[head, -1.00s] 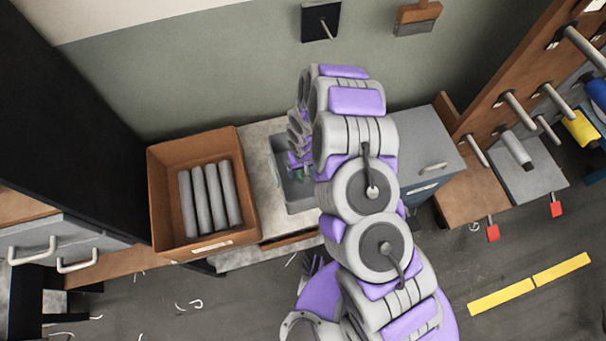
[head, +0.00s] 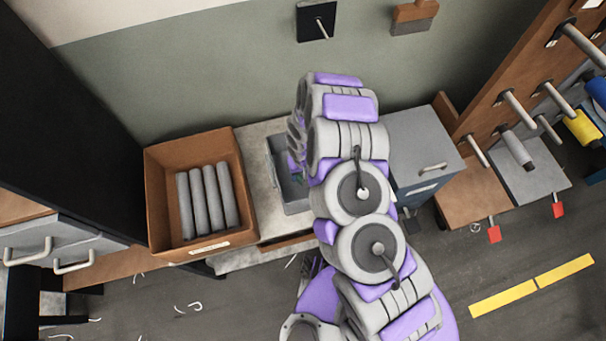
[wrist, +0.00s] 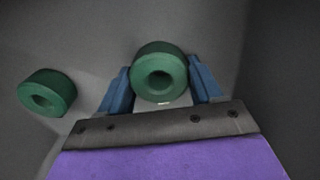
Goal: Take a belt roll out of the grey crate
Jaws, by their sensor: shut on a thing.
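A green belt roll (wrist: 159,70) with a round hole stands between the blue fingers of my gripper (wrist: 160,84) in the wrist view. My gripper is shut on it, one finger on each side. A second green belt roll (wrist: 47,93) lies to the left on the grey floor of the crate, apart from my gripper. The grey crate (head: 296,207) stands on the bench in the head view, largely hidden behind my arm. My gripper is hidden there too. I cannot tell whether the held roll touches the crate floor.
A brown box (head: 162,205) with several grey rolls (head: 207,200) stands left of the crate. A grey drawer cabinet (head: 420,150) stands to the right. A wooden rack (head: 520,75) with pegs is at the far right.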

